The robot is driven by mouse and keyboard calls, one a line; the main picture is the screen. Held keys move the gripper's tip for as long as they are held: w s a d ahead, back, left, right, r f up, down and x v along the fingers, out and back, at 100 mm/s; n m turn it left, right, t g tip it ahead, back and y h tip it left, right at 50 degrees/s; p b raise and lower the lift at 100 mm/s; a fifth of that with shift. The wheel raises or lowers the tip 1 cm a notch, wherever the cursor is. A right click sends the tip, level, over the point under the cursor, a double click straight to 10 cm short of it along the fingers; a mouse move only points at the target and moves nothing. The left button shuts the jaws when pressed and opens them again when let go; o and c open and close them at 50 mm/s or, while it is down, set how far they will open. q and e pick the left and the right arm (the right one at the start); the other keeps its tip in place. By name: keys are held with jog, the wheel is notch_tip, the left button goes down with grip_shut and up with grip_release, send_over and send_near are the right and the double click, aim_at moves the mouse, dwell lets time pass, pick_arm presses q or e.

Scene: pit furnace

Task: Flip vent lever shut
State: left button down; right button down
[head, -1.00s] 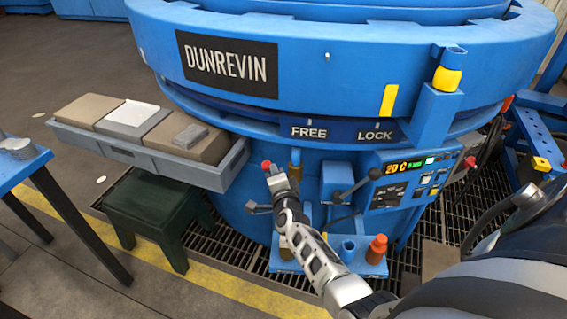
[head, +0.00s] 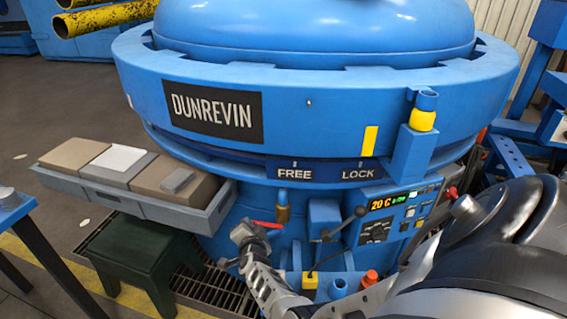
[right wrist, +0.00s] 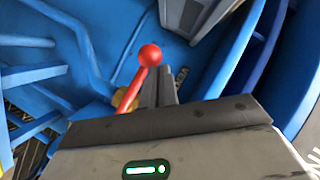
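The vent lever, a red handle (head: 265,224), sits at a brass valve (head: 283,207) on the blue furnace, below the FREE mark. In the head view it points left from the valve's lower end. In the right wrist view the red lever (right wrist: 149,57) ends in a ball, with part of the brass (right wrist: 122,103) behind it. My right gripper (head: 245,236) is just left of and below the lever. In the wrist view its slim grey fingers (right wrist: 158,86) lie close together beside the lever; contact cannot be told. My left gripper is out of view.
A control panel (head: 390,220) and a black-knobbed lever (head: 343,225) are right of the valve. A grey tray of blocks (head: 165,208) juts out at the left above a green stool (head: 145,255). An orange-red cap (head: 370,277) stands low at the right.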

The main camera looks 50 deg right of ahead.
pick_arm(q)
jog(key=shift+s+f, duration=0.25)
pick_arm(e)
jog(key=shift+w, duration=0.15)
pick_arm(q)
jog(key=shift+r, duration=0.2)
pick_arm(e)
jog(key=shift+a, duration=0.2)
